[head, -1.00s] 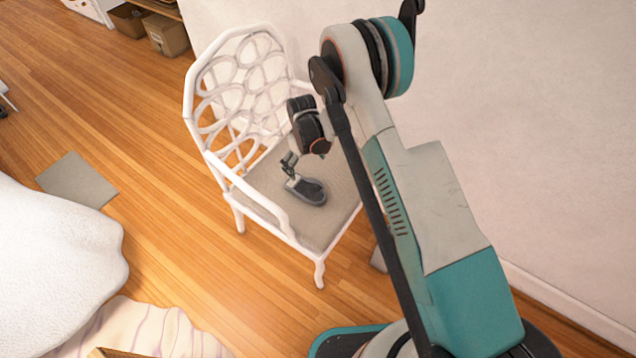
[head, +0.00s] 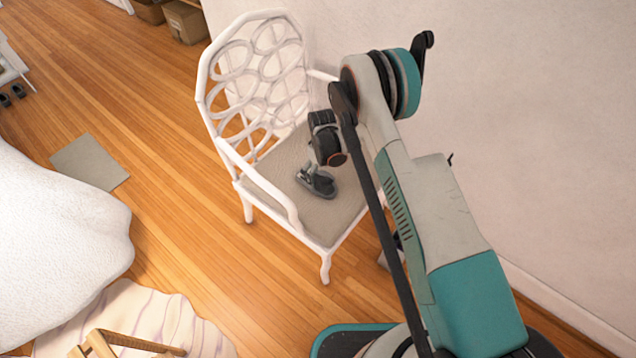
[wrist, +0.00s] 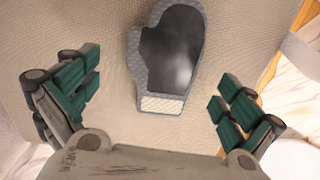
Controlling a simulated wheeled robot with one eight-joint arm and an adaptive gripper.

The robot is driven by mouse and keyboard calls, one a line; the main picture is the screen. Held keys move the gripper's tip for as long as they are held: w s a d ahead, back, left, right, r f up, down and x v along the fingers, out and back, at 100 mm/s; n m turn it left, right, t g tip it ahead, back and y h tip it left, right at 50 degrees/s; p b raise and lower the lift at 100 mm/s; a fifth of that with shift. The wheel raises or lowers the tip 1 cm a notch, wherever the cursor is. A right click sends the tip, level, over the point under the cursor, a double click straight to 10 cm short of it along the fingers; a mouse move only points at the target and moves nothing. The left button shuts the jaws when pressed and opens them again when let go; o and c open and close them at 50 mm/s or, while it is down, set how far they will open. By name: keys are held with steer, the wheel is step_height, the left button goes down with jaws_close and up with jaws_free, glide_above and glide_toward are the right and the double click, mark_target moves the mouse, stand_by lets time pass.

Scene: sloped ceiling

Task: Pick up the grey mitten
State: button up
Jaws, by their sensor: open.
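The grey mitten (wrist: 172,58) lies flat on the seat of the white chair, with a dark palm face up and a pale cuff toward my gripper. In the head view the mitten (head: 318,184) is partly covered by my gripper. My gripper (wrist: 160,98) is open in the wrist view, with green-padded fingers spread to either side of the mitten's cuff end. Nothing is between the fingertips except the view of the mitten and seat. I cannot tell how far the fingers are above the seat. The chair seat (head: 275,172) is light grey-beige.
The white chair's lattice back (head: 215,95) and armrests rise around the seat. A plain wall (head: 530,130) stands to the right. A white bed-like shape (head: 60,230) is at the left. A grey mat (head: 90,162) lies on open wood floor.

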mark_target(321, 180)
steer(key=f+b, duration=0.1)
steer(key=f, duration=0.1)
steer(key=f+b, duration=0.1)
steer(key=f, duration=0.1)
steer(key=shift+s+a+f, duration=0.1)
steer(key=shift+s+f, duration=0.1)
steer(key=shift+f, duration=0.1)
steer(key=shift+r, duration=0.1)
steer(key=c, duration=1.1)
steer(key=shift+o, duration=0.2)
steer(key=shift+r, duration=0.1)
